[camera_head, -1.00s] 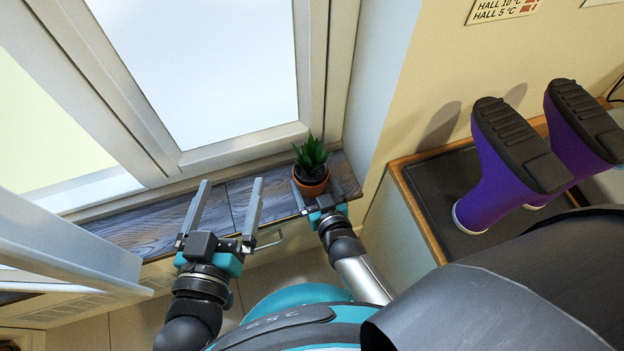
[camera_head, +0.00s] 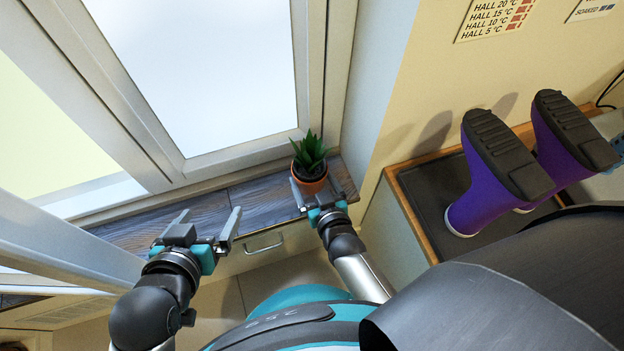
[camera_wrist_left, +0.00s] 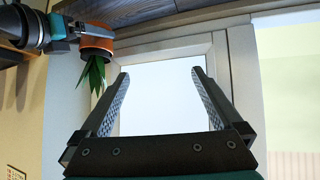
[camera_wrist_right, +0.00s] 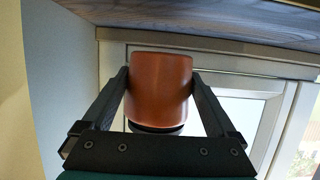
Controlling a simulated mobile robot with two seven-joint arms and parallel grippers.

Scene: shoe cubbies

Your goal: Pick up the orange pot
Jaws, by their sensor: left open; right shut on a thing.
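The orange pot (camera_head: 310,184), with a spiky green plant (camera_head: 310,152) in it, is at the right end of the wooden windowsill (camera_head: 250,200) in the head view. My right gripper (camera_head: 314,200) is shut on the pot; in the right wrist view the pot (camera_wrist_right: 159,88) sits between both fingers (camera_wrist_right: 160,90). I cannot tell whether the pot touches the sill. My left gripper (camera_head: 207,228) is open and empty, left of the pot over the sill's front. The left wrist view shows the pot (camera_wrist_left: 97,42) beside its open fingers (camera_wrist_left: 160,85).
A window frame (camera_head: 240,150) rises behind the sill, and an open white panel (camera_head: 70,245) stands at the left. A drawer handle (camera_head: 264,247) is below the sill. Purple boots (camera_head: 490,185) stand on a dark tray (camera_head: 425,200) at the right.

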